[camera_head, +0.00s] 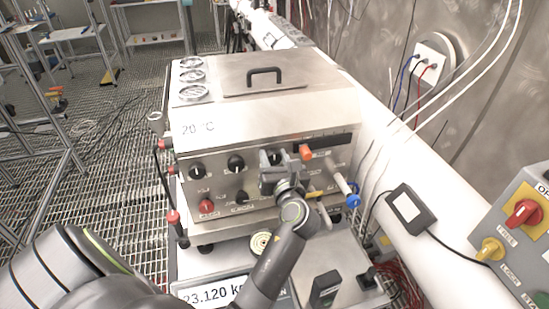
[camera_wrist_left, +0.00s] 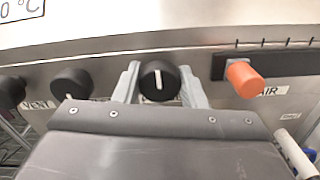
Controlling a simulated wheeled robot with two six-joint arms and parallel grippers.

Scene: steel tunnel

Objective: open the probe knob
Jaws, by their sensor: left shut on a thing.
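A steel box (camera_head: 240,122) marked 20 °C carries a row of black knobs on its front panel. My left gripper (camera_head: 274,160) is at the right part of this row. In the left wrist view a round black knob (camera_wrist_left: 159,82) with a white, nearly upright pointer line sits between the two grey fingers of my left gripper (camera_wrist_left: 160,86). The fingers are shut on its left and right sides. No label for this knob can be read; my gripper body covers the panel below it. My right gripper is not in view.
Left of the held knob is another black knob (camera_wrist_left: 72,84), near the VENT label. An orange knob (camera_wrist_left: 245,79) by the AIR label is close on the right. A blue-ended handle (camera_head: 352,200) sticks out at the box's right. A weight display (camera_head: 215,290) stands below.

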